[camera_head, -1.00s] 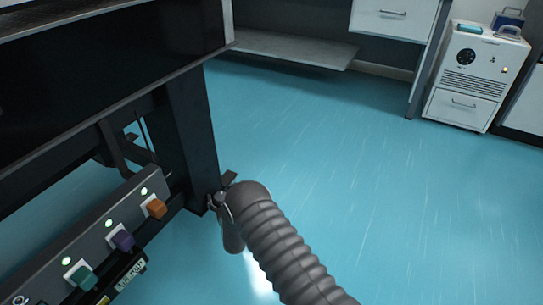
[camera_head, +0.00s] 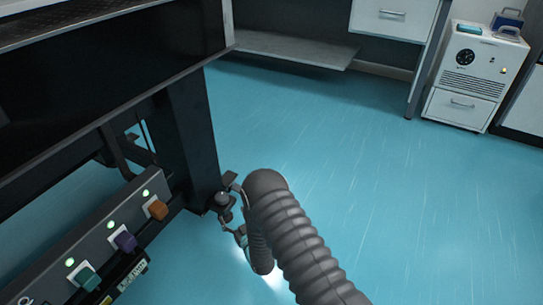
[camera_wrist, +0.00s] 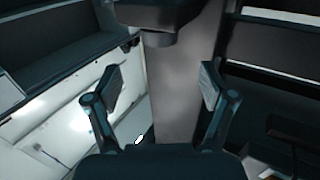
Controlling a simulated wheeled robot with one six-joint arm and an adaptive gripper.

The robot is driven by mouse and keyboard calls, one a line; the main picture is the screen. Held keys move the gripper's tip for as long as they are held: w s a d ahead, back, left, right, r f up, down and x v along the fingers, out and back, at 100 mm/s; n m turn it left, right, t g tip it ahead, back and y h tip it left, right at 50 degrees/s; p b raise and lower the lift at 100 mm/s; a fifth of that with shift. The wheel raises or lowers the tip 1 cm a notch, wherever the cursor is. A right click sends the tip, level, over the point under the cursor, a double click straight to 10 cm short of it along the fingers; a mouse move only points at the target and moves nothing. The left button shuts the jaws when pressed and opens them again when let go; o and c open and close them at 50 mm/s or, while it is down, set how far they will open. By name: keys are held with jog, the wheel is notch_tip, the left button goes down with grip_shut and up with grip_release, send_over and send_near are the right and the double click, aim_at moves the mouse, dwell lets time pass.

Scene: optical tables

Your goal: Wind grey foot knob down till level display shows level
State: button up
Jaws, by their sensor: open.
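The grey foot knob (camera_head: 222,199) shows as a small rounded piece at the bottom of the dark table leg (camera_head: 180,135) in the head view. My gripper (camera_head: 230,206) is open beside it, one finger above and one below; whether it touches the knob I cannot tell. In the wrist view my gripper (camera_wrist: 162,82) has its two fingers wide apart with nothing held. A grey post stands behind the gap, with a dark rounded piece (camera_wrist: 170,22) above it. A small panel with green lettering (camera_head: 132,277) may be the level display; its text is unreadable.
A grey strip (camera_head: 112,222) with orange, purple and teal knobs and lit green lamps runs along the near left. The dark table (camera_head: 110,75) overhangs the left. Blue floor (camera_head: 350,150) is clear to the right. A white cabinet unit (camera_head: 477,70) stands far right.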

jog(key=w+d+r+m+h, duration=0.1)
jog(key=d+r, duration=0.3)
jog(key=r, duration=0.4)
jog(key=w+d+r+g+h, duration=0.1)
jog(key=w+d+r+h, duration=0.2)
jog(key=d+r, duration=0.2)
jog(key=w+d+r+m+g+h, duration=0.1)
jog(key=w+d+r, duration=0.2)
jog(key=r, duration=0.9)
jog(key=shift+d+m+h+b, duration=0.3)
jog(key=shift+d+h+b, duration=0.1)
jog(key=shift+d, duration=0.5)
